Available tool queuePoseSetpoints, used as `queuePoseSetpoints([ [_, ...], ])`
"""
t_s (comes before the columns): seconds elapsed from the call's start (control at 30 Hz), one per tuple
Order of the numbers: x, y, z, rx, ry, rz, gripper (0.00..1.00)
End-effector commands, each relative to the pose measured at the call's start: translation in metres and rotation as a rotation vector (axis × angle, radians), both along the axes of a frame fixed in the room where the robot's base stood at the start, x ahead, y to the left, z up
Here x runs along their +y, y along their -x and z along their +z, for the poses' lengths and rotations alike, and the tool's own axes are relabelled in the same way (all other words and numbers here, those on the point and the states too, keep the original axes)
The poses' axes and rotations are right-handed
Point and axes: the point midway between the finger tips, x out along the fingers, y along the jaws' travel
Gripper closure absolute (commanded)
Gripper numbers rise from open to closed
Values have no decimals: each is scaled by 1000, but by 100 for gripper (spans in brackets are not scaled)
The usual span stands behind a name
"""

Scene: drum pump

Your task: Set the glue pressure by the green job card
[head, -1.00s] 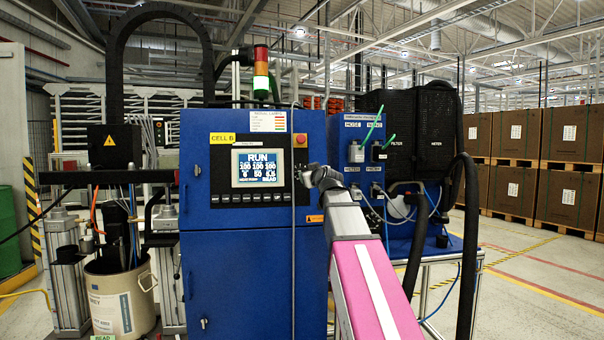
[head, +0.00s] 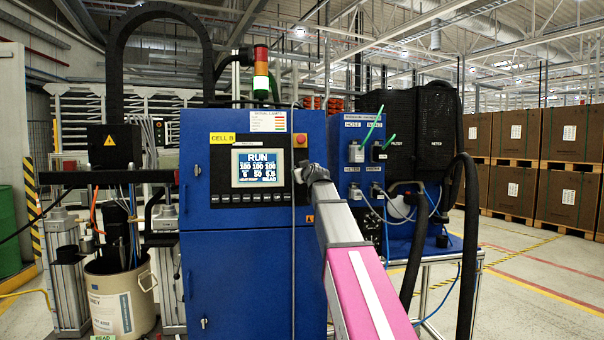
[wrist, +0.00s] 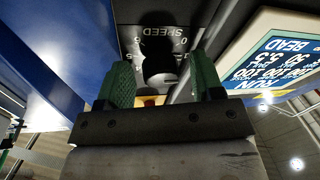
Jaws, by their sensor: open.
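The blue cabinet (head: 250,275) carries a screen (head: 257,167) headed RUN, with 100 100 100 and below it 6, 50 and about 5.5. The screen also shows upside down in the wrist view (wrist: 285,65). My gripper (wrist: 163,80) is open, with its green fingertips apart on both sides of a black knob (wrist: 158,55). A SPEED label (wrist: 165,33) is beside the knob. I cannot tell whether the fingertips touch it. In the head view my arm hides the knob, and my gripper (head: 303,174) is right of the screen. A pale green card (head: 103,337) shows at the bottom edge.
A red button (head: 301,140) is above my gripper on the panel. A stack light (head: 260,75) glows white above the cabinet. A glue pail (head: 110,300) stands at left. Black hoses (head: 465,230) hang at right. Pallet boxes (head: 570,140) stand far right.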

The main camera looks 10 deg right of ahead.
Motion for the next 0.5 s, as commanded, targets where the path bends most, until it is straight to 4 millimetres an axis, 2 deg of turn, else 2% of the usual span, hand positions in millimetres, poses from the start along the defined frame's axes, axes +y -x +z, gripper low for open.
queuePoseSetpoints([
  [0.17, 0, 1, 0, 0, 0, 0, 39],
  [0.3, 0, 1, 0, 0, 0, 0, 85],
  [0.33, 0, 1, 0, 0, 0, 0, 89],
  [0.5, 0, 1, 0, 0, -3, 0, 88],
])
